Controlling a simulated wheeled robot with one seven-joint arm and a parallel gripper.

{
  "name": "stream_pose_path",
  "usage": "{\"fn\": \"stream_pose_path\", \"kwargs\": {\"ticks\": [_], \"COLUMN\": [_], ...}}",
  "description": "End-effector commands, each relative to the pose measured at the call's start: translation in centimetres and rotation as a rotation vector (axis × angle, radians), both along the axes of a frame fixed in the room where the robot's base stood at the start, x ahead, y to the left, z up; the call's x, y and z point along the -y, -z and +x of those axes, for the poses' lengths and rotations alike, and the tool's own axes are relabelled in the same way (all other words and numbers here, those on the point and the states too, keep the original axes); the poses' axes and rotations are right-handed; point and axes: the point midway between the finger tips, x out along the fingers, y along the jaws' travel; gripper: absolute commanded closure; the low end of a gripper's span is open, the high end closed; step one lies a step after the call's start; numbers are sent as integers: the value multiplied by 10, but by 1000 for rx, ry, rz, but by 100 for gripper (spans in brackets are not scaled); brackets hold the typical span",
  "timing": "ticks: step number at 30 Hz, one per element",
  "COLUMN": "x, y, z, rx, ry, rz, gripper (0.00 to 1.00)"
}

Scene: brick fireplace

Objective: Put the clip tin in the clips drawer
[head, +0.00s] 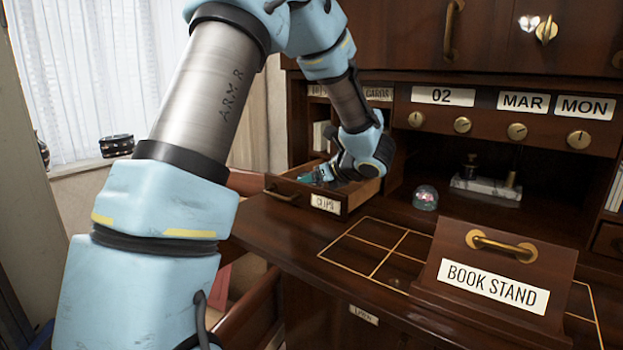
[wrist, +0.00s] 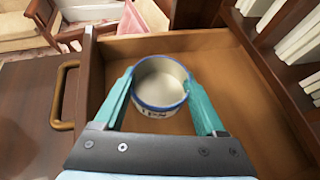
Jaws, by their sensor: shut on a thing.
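The clip tin (wrist: 160,84) is a round, open-topped tin with a blue rim, a pale inside and partly readable lettering on its side. My gripper (wrist: 163,90) is shut on it, one teal finger on each side. The clips drawer (head: 327,203) is pulled out, with a white label on its front. In the wrist view the tin is over the wooden drawer floor (wrist: 255,118), within the drawer's walls. I cannot tell whether the tin touches the floor. In the head view my gripper (head: 322,174) is at the drawer opening, and the tin is mostly hidden.
The drawer's brass handle (head: 283,193) sticks out in front. A book stand (head: 490,275) is on the desk at right, and a small glass dome (head: 425,197) is behind. Books (wrist: 290,45) stand beside the drawer.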

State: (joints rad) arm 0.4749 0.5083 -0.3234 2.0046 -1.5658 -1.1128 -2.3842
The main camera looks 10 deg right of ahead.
Motion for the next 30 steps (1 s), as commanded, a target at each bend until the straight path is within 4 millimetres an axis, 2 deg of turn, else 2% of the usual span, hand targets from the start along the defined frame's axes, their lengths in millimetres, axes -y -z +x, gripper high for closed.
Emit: {"fn": "stream_pose_path", "kwargs": {"ticks": [9,10,13,24,30], "x": [0,0,0,0,17], "y": [4,3,2,-4,-17], "z": [0,0,0,0,-28], "rx": [0,0,0,0,4], "ry": [0,0,0,0,4], "rz": [-1,-1,0,0,-4], "gripper": [80,25,15,15,15]}}
